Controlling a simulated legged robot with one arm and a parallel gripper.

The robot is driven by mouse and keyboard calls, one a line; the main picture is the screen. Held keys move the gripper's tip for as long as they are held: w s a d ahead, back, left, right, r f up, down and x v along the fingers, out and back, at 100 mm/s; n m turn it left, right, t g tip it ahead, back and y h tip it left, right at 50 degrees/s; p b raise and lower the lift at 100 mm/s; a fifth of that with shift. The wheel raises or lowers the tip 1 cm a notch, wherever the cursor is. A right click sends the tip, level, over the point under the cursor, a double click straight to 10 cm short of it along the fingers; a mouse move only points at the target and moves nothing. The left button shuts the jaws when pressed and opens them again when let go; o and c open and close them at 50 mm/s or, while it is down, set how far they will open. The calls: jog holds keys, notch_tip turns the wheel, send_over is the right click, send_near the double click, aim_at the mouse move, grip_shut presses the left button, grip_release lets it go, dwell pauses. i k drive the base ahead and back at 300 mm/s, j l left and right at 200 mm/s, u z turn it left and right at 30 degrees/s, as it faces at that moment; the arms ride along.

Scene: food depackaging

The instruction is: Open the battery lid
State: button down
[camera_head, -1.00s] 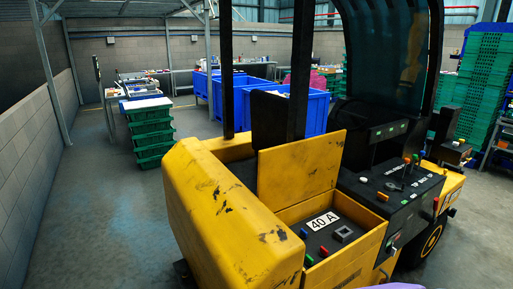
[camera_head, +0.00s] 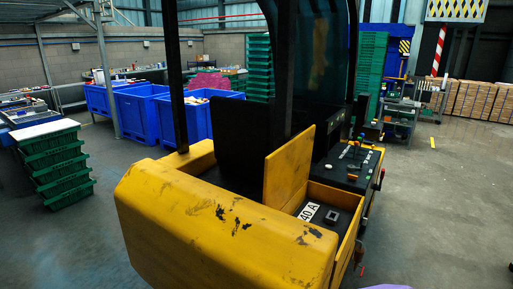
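The yellow forklift (camera_head: 215,225) stands in the middle of the view, its scuffed rounded rear cover towards me. A yellow panel that looks like the battery lid (camera_head: 287,166) stands upright, raised at the edge of an open compartment. Inside the compartment is a dark panel (camera_head: 342,222) with a white "40 A" label (camera_head: 308,211) and a square grey socket (camera_head: 332,216). The rear cover hides part of the compartment. My gripper is not in view. A small purple shape (camera_head: 387,287) at the bottom edge is too cropped to identify.
A black control console (camera_head: 350,165) with levers is beyond the compartment. Stacked green crates (camera_head: 58,165) stand at left, blue bins (camera_head: 140,112) behind. A shelf cart (camera_head: 400,120) and cardboard boxes (camera_head: 480,100) are at back right. The floor (camera_head: 450,210) to the right is clear.

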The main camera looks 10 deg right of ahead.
aim_at(287, 168)
jog(key=i+j+z, duration=0.15)
jog(key=j, duration=0.3)
jog(key=i+j+z, duration=0.15)
jog(key=j, duration=0.25)
jog(key=i+j+z, duration=0.15)
jog(key=j, duration=0.35)
jog(key=i+j+z, duration=0.2)
jog(key=j, duration=0.25)
jog(key=j+z, duration=0.15)
jog(key=j, duration=0.35)
